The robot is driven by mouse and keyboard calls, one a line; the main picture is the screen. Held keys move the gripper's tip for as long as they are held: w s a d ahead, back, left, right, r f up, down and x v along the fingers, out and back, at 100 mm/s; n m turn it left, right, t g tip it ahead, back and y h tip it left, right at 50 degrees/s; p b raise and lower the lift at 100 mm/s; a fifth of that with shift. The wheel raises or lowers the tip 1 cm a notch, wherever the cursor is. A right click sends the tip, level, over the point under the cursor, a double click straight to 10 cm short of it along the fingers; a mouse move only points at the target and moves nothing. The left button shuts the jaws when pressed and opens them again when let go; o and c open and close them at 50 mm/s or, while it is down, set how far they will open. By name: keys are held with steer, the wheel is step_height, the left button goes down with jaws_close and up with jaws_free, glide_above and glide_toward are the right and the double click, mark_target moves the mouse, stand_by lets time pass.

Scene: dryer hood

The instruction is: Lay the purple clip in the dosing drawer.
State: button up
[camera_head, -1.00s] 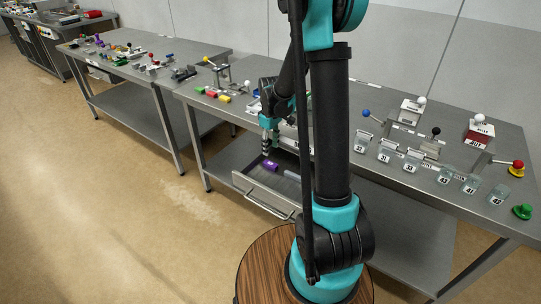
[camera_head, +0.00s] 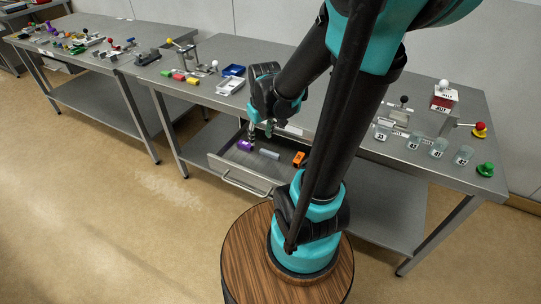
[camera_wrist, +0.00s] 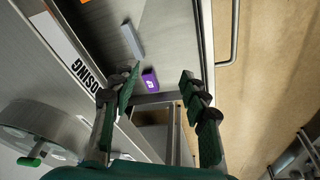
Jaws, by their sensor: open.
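The purple clip (camera_head: 244,145) lies in the open drawer (camera_head: 236,175), toward its left end. The wrist view shows the clip (camera_wrist: 150,80) on the drawer floor (camera_wrist: 170,42), close to a side wall. The word DOSING is on a panel (camera_wrist: 87,72) beside the drawer there. My gripper (camera_head: 259,134) is over the drawer's left part, just by the clip. In the wrist view, my gripper (camera_wrist: 159,79) has its fingers spread wide, with the clip seen between them beyond the tips. Nothing is held. The exact height above the clip is hard to tell.
A grey block (camera_head: 269,154) and an orange piece (camera_head: 298,158) also lie in the drawer. The drawer handle (camera_head: 244,184) juts out in front. On the bench above are a blue tray (camera_head: 233,71), a white tray (camera_head: 230,86) and numbered glass holders (camera_head: 413,142).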

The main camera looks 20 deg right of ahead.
steer(key=s+d+f+m+t, duration=0.1)
steer(key=s+f+m, duration=0.1)
steer(key=s, duration=0.6)
steer(key=shift+s+f+m+t, duration=0.15)
steer(key=shift+s+m+t, duration=0.15)
steer(key=shift+m, duration=0.4)
steer(key=shift+w, duration=0.1)
steer(key=shift+c, duration=0.4)
